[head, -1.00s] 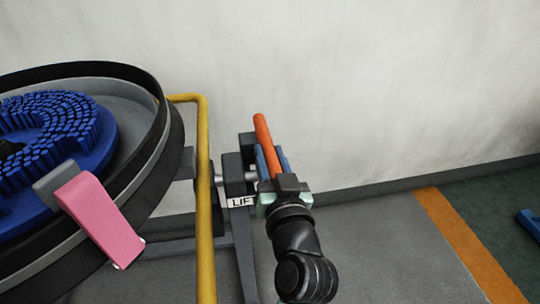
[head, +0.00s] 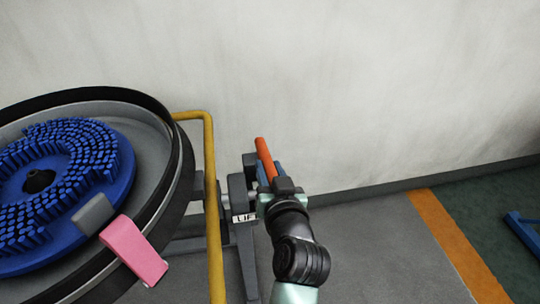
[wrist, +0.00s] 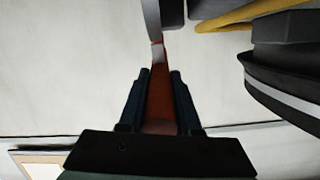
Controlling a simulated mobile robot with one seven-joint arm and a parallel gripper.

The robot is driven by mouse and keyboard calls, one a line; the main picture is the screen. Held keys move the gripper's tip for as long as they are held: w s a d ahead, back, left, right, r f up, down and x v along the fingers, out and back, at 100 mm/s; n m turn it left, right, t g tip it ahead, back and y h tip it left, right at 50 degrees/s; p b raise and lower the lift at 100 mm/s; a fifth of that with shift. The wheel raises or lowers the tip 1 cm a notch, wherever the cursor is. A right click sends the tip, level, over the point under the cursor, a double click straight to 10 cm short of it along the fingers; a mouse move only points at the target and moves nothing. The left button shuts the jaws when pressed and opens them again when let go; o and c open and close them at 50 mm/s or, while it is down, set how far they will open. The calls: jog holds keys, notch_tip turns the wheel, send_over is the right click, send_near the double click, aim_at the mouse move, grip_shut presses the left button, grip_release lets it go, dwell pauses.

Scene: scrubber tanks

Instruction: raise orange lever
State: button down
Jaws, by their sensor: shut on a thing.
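The orange lever (head: 266,158) is a straight bar that slants up and to the left, beside a dark bracket with a white label (head: 243,218) reading "LIF", its end hidden. My gripper (head: 270,172) is shut on the lever, with blue fingers on either side of it. The wrist view shows the lever (wrist: 160,95) running between the two dark blue fingers of my gripper (wrist: 160,85). The lever's lower end is hidden behind my wrist in the head view.
A round tank (head: 176,200) with a blue brush disc (head: 115,165) stands at left, a pink strap (head: 134,250) over its rim. A yellow rail (head: 212,240) stands between tank and bracket. A pale wall (head: 400,90) is behind; grey floor (head: 400,260) is clear at right.

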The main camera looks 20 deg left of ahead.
aim_at(268, 161)
jog(key=shift+w+a+r+g+h+p, duration=0.15)
jog(key=shift+w+r+g+h+p, duration=0.3)
jog(key=shift+p, duration=0.9)
jog(key=shift+a+r+g+p, duration=0.1)
jog(key=shift+r+g+p, duration=0.2)
jog(key=shift+r+p, duration=0.75)
jog(key=shift+w+a+r+g+h+p, duration=0.15)
jog(key=shift+w+g+h+p, duration=0.15)
jog(key=shift+p, duration=1.4)
jog(key=g+p, duration=0.1)
jog(key=p, duration=0.2)
jog(key=shift+w+a+r+h+p, duration=0.3)
jog(key=shift+r+h+p, duration=0.05)
jog(key=p, duration=0.1)
jog(key=w+g+p, duration=0.1)
jog(key=p, duration=0.1)
jog(key=shift+a+r+g+h, duration=0.2)
jog(key=shift+a+g+h, duration=0.1)
jog(key=shift+h, duration=0.1)
jog(key=c, duration=0.6)
grip_release()
jog(key=shift+w+a, duration=0.1)
jog(key=shift+r, duration=0.1)
jog(key=p+v, duration=0.1)
jog(key=v, duration=1.2)
jog(key=shift+p, duration=0.35)
